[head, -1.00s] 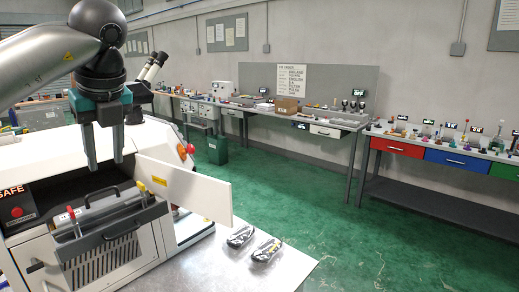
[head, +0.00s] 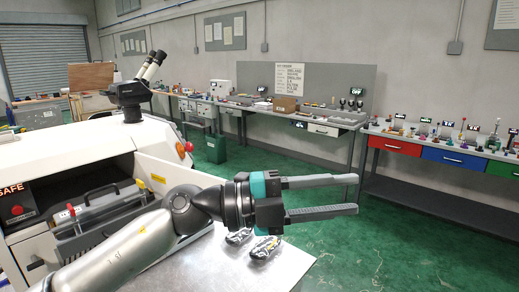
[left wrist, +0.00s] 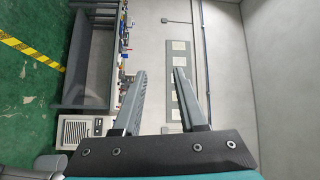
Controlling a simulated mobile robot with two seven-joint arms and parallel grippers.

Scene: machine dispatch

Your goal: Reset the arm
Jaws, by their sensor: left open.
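My left arm comes in from the lower left in the head view. Its gripper (head: 350,194) points to the right, over the front table and the green floor. The two long grey fingers are apart and nothing is between them. In the left wrist view the gripper (left wrist: 160,75) is also open and empty, with the wall and wall papers behind it. My right gripper is not in view.
A white machine (head: 60,150) with an open front door and a grey drawer (head: 100,205) stands at left. Two dark packaged items (head: 265,248) lie on the metal table (head: 200,265), partly behind my arm. A workbench with coloured drawers (head: 455,158) stands at right. Green floor (head: 320,230) lies between.

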